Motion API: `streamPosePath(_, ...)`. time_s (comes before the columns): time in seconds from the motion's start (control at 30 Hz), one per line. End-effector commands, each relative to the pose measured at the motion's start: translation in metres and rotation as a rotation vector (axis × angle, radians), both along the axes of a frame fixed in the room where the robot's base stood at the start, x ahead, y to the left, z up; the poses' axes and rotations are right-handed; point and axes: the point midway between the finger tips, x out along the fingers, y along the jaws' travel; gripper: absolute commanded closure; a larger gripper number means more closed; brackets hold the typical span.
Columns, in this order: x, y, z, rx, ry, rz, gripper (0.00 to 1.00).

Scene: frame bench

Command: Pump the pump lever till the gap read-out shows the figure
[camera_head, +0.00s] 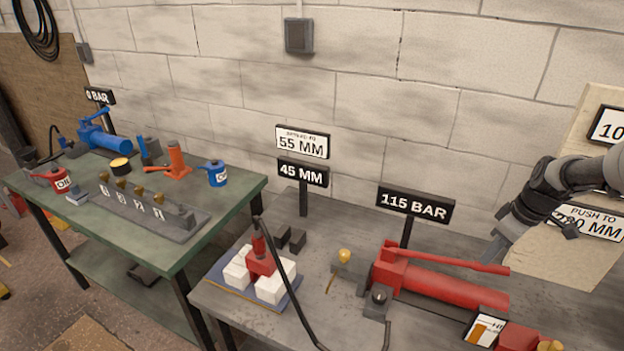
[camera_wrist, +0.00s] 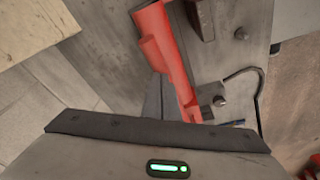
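The red hand pump (camera_head: 440,285) lies on the grey bench, with its red pump lever (camera_head: 455,261) low and nearly level above the cylinder. The black gap read-out (camera_head: 303,173) shows 45 MM. The white card (camera_head: 302,142) above it reads 55 MM. A red spreader (camera_head: 261,258) sits among white blocks on the left of the bench. My gripper (camera_head: 494,250) points down close to the lever's free end; contact is unclear. In the wrist view the red pump (camera_wrist: 170,55) shows ahead; the finger gap is not clear.
A black sign (camera_head: 415,204) on a post behind the pump reads 115 BAR. A black hose (camera_head: 290,290) runs along the bench front. A red gauge block (camera_head: 520,337) stands front right. A green bench (camera_head: 130,215) with blue pump stands left.

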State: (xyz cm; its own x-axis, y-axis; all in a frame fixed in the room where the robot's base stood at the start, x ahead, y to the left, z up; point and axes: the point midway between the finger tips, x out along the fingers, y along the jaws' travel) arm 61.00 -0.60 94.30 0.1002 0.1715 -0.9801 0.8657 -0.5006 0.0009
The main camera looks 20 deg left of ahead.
Motion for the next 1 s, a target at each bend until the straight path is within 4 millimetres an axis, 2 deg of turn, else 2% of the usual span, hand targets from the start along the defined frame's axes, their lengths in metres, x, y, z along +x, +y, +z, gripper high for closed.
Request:
streamPosePath(0.03, -0.001, 0.001, -0.011, 0.001, 0.004, 0.001, 1.0)
streamPosePath(0.3, -0.001, 0.001, -0.041, 0.001, 0.002, 0.002, 1.0)
streamPosePath(0.57, 0.0, 0.001, -0.019, 0.001, 0.002, 0.001, 1.0)
streamPosePath(1.0, 0.0, -0.001, 0.04, 0.0, 0.001, 0.0, 1.0)
